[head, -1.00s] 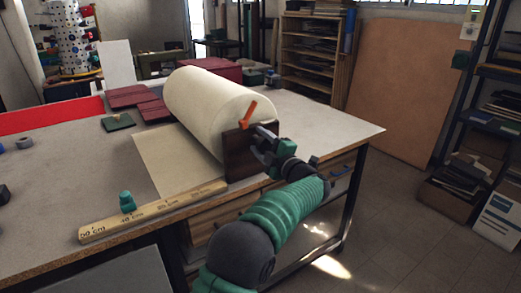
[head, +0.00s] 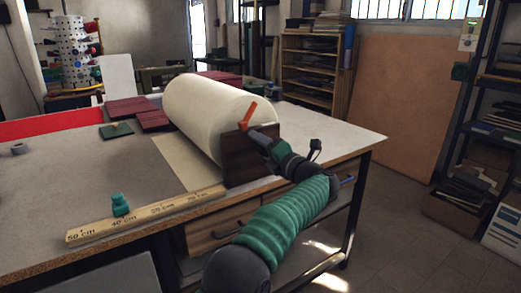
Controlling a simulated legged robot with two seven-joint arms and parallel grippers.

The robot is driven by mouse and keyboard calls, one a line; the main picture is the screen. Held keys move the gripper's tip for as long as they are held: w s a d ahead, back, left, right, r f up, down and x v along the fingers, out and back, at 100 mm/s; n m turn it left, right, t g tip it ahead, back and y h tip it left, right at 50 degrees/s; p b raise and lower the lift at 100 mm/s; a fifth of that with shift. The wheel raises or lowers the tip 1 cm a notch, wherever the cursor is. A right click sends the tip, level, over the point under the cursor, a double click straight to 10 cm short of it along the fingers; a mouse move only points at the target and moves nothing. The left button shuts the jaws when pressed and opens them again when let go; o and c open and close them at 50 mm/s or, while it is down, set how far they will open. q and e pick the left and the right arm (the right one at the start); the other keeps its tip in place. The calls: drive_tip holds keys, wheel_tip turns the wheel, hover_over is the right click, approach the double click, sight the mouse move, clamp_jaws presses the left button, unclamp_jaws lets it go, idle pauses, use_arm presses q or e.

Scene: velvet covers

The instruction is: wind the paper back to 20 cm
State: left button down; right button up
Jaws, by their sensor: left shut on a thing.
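The cream paper roll (head: 208,112) lies on the bench, with a dark wooden end block (head: 240,160) at its near end. A flat sheet of paper (head: 190,165) comes out from under the roll to the left. Its free edge meets the wooden ruler (head: 145,214) between the 40 cm mark and the block, near the third label, too small to read surely. An orange crank (head: 249,114) shows at the near end. My left gripper (head: 256,134) is shut at the crank, its fingertips partly hidden. My right gripper is not in view.
Dark red covers (head: 130,108) and a green square (head: 116,130) lie left of the roll. A grey tape roll (head: 19,148) is far left. The bench right of the roll is clear.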

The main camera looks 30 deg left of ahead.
use_arm(q)
drive_tip(key=shift+f+n, duration=0.15)
drive_tip(key=shift+n, duration=0.15)
drive_tip(key=c, duration=0.7)
unclamp_jaws()
drive_tip(key=shift+o, duration=0.2)
drive_tip(key=shift+d, duration=0.1)
drive_tip(key=p+v, duration=0.1)
drive_tip(key=v, duration=1.5)
drive_tip(key=shift+d, duration=0.35)
